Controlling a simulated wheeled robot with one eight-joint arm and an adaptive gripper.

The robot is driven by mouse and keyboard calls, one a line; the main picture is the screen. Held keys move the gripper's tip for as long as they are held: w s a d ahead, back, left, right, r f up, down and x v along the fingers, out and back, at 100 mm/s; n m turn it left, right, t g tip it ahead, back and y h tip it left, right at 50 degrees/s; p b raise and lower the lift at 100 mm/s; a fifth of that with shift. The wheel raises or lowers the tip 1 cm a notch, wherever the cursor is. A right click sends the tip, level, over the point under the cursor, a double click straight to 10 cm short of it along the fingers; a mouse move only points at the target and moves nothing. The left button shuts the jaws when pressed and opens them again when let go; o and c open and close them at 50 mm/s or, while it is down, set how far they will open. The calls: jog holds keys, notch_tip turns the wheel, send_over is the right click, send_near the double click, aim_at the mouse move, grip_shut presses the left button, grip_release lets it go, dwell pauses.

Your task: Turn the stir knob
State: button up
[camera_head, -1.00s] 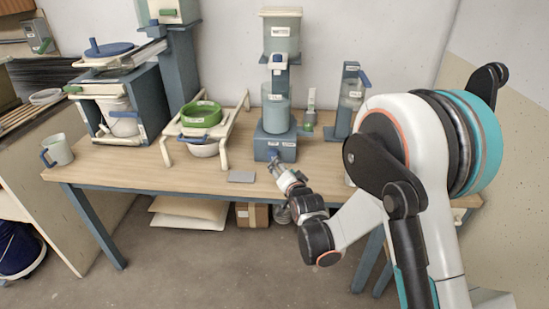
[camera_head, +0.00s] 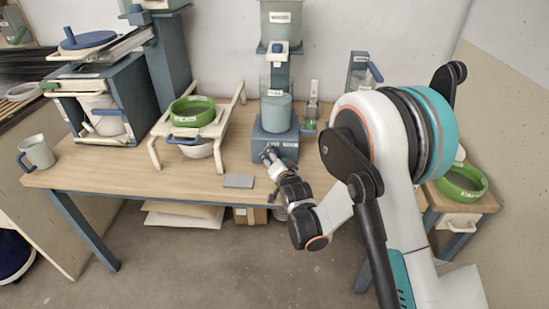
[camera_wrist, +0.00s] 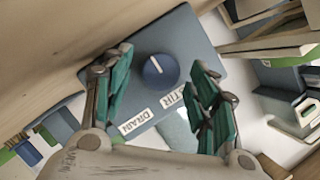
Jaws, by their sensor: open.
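The stir knob (camera_wrist: 160,71) is a round blue dial with a white pointer line on a blue-grey panel (camera_wrist: 185,40). Labels reading STIR (camera_wrist: 172,98) and DRAIN (camera_wrist: 134,121) are beside it. My gripper (camera_wrist: 162,92) is open, with green finger pads on either side of the knob in the wrist view. I cannot tell whether either pad touches it. In the head view my gripper (camera_head: 268,155) is at the front of the blue-grey mixer base (camera_head: 288,150), and it hides the knob there.
A clear container (camera_head: 277,112) stands on the mixer base, below an upper tank (camera_head: 281,22). A grey plate (camera_head: 239,181) lies on the wooden table to the left. A cream stand (camera_head: 155,150) with a green bowl (camera_head: 192,111) is further left. A bottle (camera_head: 311,112) stands right of the mixer.

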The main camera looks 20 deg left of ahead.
jog(key=c, duration=1.1)
jog(key=n+h, duration=0.2)
jog(key=n, duration=0.1)
jog(key=shift+s+a+r+n+h, duration=0.15)
jog(key=shift+a+r+n+h, duration=0.1)
jog(key=shift+n+h, duration=0.15)
jog(key=n+h, duration=0.3)
jog(key=n, duration=0.1)
jog(key=shift+a+t, duration=0.3)
jog(key=shift+s+a+f+n+t+h, duration=0.1)
jog(key=shift+n+t+h, duration=0.05)
jog(key=shift+n+h, duration=0.4)
jog(key=shift+a+f+n+t+h, duration=0.15)
jog(key=shift+n+h, duration=0.2)
jog(key=shift+n, duration=0.3)
jog(key=n+t+h, duration=0.1)
jog(key=n, duration=0.1)
jog(key=shift+n, duration=0.3)
jog(key=n, duration=0.1)
jog(key=n+t+h, duration=0.1)
jog(key=n, duration=0.1)
jog(key=n+t+h, duration=0.1)
jog(key=n, duration=0.1)
jog(key=shift+a+f, duration=0.15)
jog(key=shift+f, duration=0.15)
